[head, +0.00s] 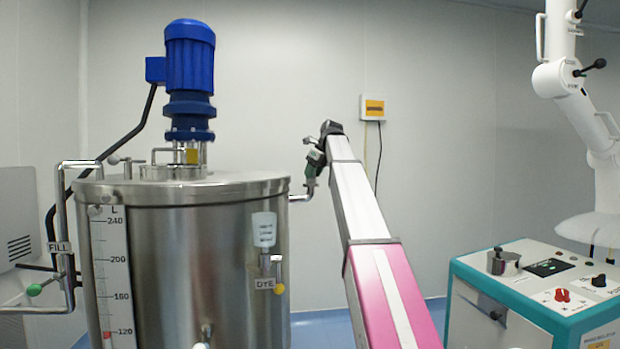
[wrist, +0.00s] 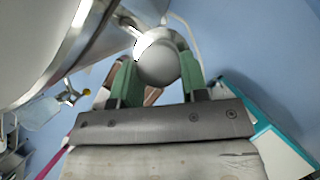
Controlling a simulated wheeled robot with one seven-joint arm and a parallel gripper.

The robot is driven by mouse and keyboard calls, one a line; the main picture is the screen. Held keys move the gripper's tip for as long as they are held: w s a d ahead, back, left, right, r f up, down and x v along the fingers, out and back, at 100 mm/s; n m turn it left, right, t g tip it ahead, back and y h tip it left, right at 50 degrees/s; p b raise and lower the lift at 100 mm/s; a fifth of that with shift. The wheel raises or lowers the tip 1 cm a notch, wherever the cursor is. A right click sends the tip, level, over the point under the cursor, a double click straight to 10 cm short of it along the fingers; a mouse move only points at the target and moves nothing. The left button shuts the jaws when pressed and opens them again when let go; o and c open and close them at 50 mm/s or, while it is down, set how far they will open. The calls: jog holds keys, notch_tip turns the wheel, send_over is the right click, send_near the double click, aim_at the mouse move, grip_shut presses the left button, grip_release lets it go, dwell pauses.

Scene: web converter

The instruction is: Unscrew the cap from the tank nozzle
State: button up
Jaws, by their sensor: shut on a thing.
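The large steel tank (head: 185,260) stands left of centre in the head view. Its nozzle (head: 301,196) is a short pipe leaving the right wall and bending upward. In the wrist view the nozzle pipe (wrist: 128,27) runs from the tank wall to a round grey cap (wrist: 157,65). My gripper (head: 314,165) is at the upper end of the nozzle. In the wrist view my gripper (wrist: 158,72) has a green finger on each side of the cap and is shut on it. In the head view the fingers hide the cap. I cannot tell whether the cap still sits on the nozzle.
A blue motor (head: 189,75) stands on the tank lid. A funnel valve labelled DYE (head: 265,284) hangs on the tank front, below left of my gripper. A teal-edged control cabinet (head: 540,285) stands at the right.

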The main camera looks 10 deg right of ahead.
jog(key=n, duration=0.1)
jog(key=n+g, duration=0.1)
jog(key=shift+w+d+n+y, duration=0.1)
jog(key=shift+w+n+y, duration=0.2)
jog(key=shift+y, duration=0.1)
jog(key=shift+s+n+g, duration=0.15)
jog(key=shift+n+g, duration=0.25)
jog(key=shift+n, duration=0.3)
jog(key=shift+w+n+g+y, duration=0.3)
jog(key=shift+n+g, duration=0.2)
jog(key=shift+n, duration=0.6)
jog(key=shift+s+n+g, duration=0.1)
jog(key=shift+n+g, duration=0.3)
jog(key=shift+n, duration=0.5)
jog(key=o, duration=1)
